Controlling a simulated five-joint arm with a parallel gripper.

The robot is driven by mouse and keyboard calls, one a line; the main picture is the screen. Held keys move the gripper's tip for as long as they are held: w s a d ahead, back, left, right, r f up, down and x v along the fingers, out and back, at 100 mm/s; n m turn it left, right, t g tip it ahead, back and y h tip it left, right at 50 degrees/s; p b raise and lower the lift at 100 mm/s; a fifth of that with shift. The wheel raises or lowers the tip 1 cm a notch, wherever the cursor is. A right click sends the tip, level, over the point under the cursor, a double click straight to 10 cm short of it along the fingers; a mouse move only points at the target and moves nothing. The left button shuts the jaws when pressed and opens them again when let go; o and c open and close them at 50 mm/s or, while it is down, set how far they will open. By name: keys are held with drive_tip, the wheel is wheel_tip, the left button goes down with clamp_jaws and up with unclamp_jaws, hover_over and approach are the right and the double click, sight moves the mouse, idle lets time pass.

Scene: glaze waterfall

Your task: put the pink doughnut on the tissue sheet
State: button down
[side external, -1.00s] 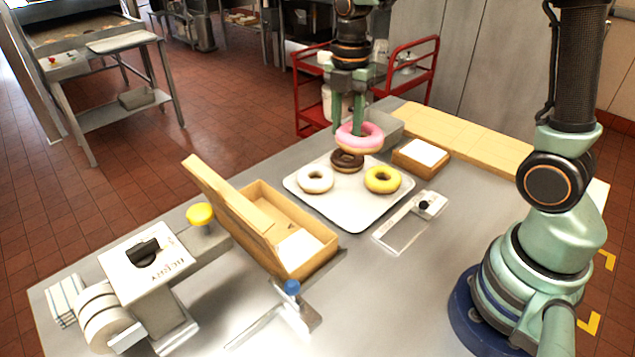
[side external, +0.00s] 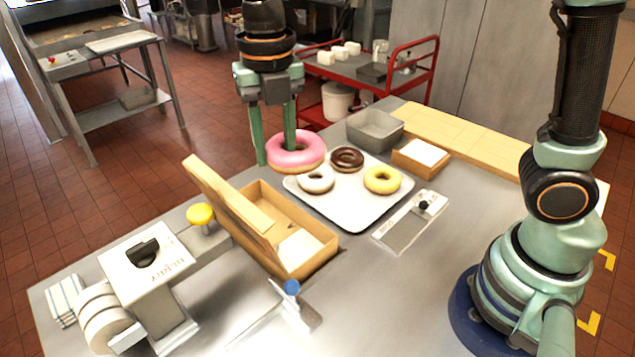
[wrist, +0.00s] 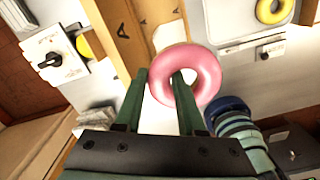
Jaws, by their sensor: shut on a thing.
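My gripper (side external: 276,157) is shut on the pink doughnut (side external: 311,158). One finger passes through the hole and the other is outside the ring, as the wrist view also shows for the doughnut (wrist: 207,68). The doughnut hangs in the air, and in the side view it appears behind and left of the white tray. A white sheet, seemingly the tissue sheet (side external: 300,248), lies in the near end of the open cardboard box (side external: 318,262). The sheet is flat and bare, with the doughnut apart from it.
The white tray (side external: 352,217) holds a chocolate doughnut (side external: 347,153), a white one (side external: 316,187) and a yellow one (side external: 382,187). The box's raised lid (side external: 228,205) stands on its left side. A small wooden box (side external: 400,160) holds white paper. A yellow-knobbed device (side external: 200,214) stands at left.

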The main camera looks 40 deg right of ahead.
wheel_tip(320, 180, down, 20)
drive_tip(key=shift+a+r, duration=0.1)
drive_tip(key=shift+r, duration=0.05)
idle(0.3)
drive_tip(key=shift+f, duration=0.6)
drive_tip(key=c, duration=0.5)
unclamp_jaws()
wheel_tip(320, 180, up, 12)
drive_tip(key=s+d+r+m+t, duration=0.2)
drive_tip(key=d+r+m, duration=0.3)
drive_tip(key=m, duration=1)
drive_tip(key=s+d+r+m+t, duration=0.3)
drive_tip(key=s+d+r+m, duration=0.2)
drive_tip(key=d+m, duration=0.7)
drive_tip(key=shift+r+m+t, duration=0.25)
drive_tip(key=shift+m+t, duration=0.05)
drive_tip(key=shift+m, duration=1.9)
